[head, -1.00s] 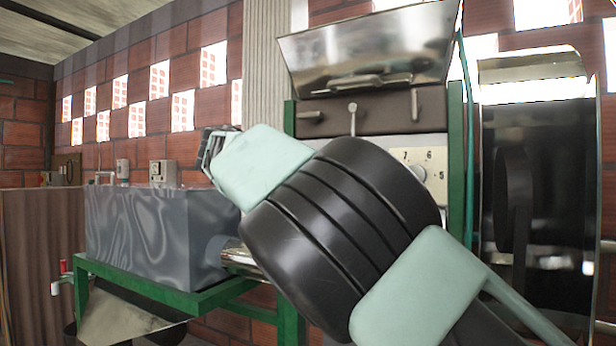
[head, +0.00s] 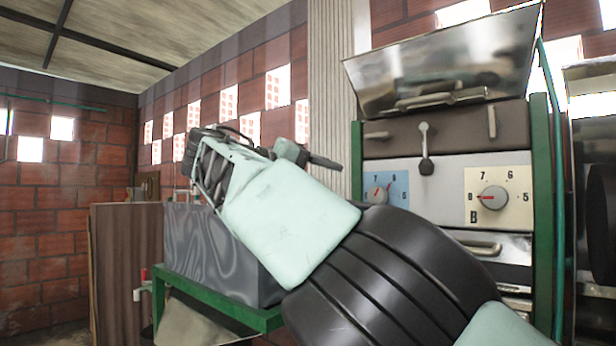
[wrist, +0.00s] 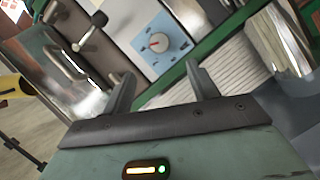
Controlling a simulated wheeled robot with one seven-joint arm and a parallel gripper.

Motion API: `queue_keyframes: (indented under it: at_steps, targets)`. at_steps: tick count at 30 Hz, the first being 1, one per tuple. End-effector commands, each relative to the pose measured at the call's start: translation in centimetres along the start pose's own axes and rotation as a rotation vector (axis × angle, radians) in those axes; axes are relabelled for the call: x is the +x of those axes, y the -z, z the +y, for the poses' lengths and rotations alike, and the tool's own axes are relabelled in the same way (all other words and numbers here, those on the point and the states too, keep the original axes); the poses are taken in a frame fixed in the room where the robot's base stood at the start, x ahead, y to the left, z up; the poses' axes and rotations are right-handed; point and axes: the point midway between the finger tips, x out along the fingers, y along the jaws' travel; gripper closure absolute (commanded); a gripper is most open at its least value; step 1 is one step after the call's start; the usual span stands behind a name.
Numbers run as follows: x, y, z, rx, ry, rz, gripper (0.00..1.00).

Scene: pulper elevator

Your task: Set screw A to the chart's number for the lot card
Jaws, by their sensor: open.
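A grey knob with a red pointer, likely screw A (head: 377,194), sits on a blue numbered plate (head: 399,184) on the machine front, partly hidden by my arm. The knob also shows in the wrist view (wrist: 158,42), beyond my fingers. Its letter and exact setting cannot be read. A second knob (head: 493,198) is on a cream plate marked B (head: 474,216); its red pointer points left. My gripper (wrist: 161,88) is open and empty, its fingers apart and clear of the blue plate. I cannot make out a lot card or a chart.
Above the plates are a lever with a dark knob (head: 426,165) and a raised shiny metal hopper (head: 440,65). Green posts (head: 541,200) flank the panel. A grey tank (head: 215,240) stands on a green frame at left. A yellow object (wrist: 14,86) shows in the wrist view.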

Motion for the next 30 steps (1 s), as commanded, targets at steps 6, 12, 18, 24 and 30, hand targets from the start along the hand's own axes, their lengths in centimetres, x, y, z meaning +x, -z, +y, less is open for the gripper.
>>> queue_keyframes:
  at_steps: [6,12,18,24,30]
  targets:
    - [-2.5,0.1,0.1,0.0,0.0,0.001,0.41]
    - [-2.9,0.0,-0.1,0.0,0.0,-0.001,0.41]
    - [-2.8,0.0,0.0,0.0,0.0,-0.001,0.41]
    - [-2.4,0.0,-0.1,-0.005,0.007,-0.008,0.41]
    - [4.9,-0.9,-2.8,-0.114,0.186,-0.112,0.41]
